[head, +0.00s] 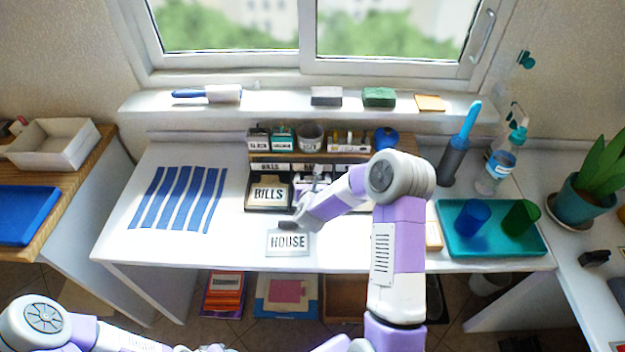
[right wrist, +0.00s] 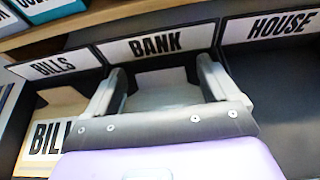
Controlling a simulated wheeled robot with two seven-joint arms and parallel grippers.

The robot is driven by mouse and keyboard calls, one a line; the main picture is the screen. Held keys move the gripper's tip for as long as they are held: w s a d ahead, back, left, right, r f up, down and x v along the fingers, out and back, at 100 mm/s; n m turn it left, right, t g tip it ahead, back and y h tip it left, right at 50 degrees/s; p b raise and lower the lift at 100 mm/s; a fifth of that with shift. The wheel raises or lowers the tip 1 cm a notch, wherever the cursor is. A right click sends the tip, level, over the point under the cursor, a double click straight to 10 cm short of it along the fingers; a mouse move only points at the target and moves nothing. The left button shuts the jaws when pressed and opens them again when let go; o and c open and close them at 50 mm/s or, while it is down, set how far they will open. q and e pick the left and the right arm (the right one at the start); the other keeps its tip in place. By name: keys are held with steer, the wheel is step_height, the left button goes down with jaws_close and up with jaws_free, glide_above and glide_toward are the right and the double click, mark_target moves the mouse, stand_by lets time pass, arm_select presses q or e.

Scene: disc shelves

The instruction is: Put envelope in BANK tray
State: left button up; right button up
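The desk organiser's BANK tray shows in the right wrist view by its label (right wrist: 157,45), between the BILLS and HOUSE trays. My right gripper (right wrist: 160,85) reaches into the BANK tray, its two fingers spread wide apart. A pale envelope-like piece (right wrist: 165,97) lies between the fingers; its lower part is hidden by my gripper and I cannot read any print. In the head view my right gripper (head: 316,180) is at the organiser, partly hidden by my wrist. A tan BILLS envelope (head: 268,193) stands in the left tray. A HOUSE envelope (head: 288,241) lies on the desk in front. My left gripper is out of view.
The white desk (head: 180,250) has blue strips (head: 183,198) at left and a teal tray (head: 490,245) with two cups at right. A shelf with small containers (head: 311,137) stands above the organiser. A bottle (head: 497,168) stands behind the teal tray. The front left desk is clear.

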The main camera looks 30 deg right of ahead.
steer(key=shift+r, duration=0.15)
steer(key=p+v, duration=0.2)
steer(key=v, duration=1)
stand_by(0.3)
